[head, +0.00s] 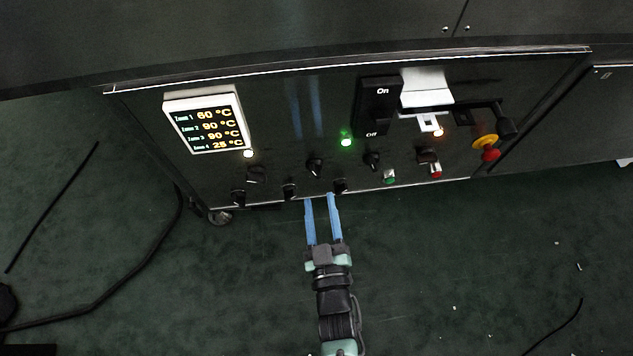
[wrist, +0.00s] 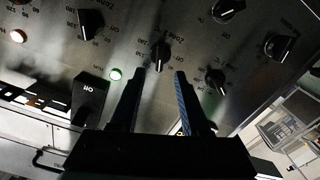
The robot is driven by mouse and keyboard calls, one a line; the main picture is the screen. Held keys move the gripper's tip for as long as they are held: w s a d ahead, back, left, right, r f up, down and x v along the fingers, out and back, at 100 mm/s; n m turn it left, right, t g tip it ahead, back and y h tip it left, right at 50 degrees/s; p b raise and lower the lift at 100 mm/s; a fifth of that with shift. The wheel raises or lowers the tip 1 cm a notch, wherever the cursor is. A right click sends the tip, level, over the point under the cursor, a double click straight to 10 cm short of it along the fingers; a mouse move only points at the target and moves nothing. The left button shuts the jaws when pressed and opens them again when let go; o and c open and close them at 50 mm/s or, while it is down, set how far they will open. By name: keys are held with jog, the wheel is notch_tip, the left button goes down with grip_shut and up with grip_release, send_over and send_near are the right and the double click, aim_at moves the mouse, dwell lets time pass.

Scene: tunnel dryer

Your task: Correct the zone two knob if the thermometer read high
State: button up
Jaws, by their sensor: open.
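The thermometer display (head: 204,119) at the panel's upper left reads 60 °C for zone 1, 90 °C for zones 2 and 3, and 25 °C for zone 4. Several black knobs sit below it, including one (head: 315,167) in the middle of the panel. My gripper (head: 320,197) is open and empty in front of the panel's lower edge. In the wrist view, a black knob (wrist: 160,57) lies between and just beyond the fingertips (wrist: 159,73), apparently untouched.
A large black On/Off switch (head: 376,107) and a lit green lamp (head: 346,142) are right of the display. A yellow-and-red emergency stop (head: 487,146) is at far right. Other knobs (wrist: 215,82) stand close to the fingers. Black cables (head: 110,290) lie on the floor.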

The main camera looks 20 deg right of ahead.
aim_at(316, 175)
jog(key=b+x, duration=0.2)
jog(key=x, duration=0.4)
jog(key=shift+c, duration=0.3)
grip_shut()
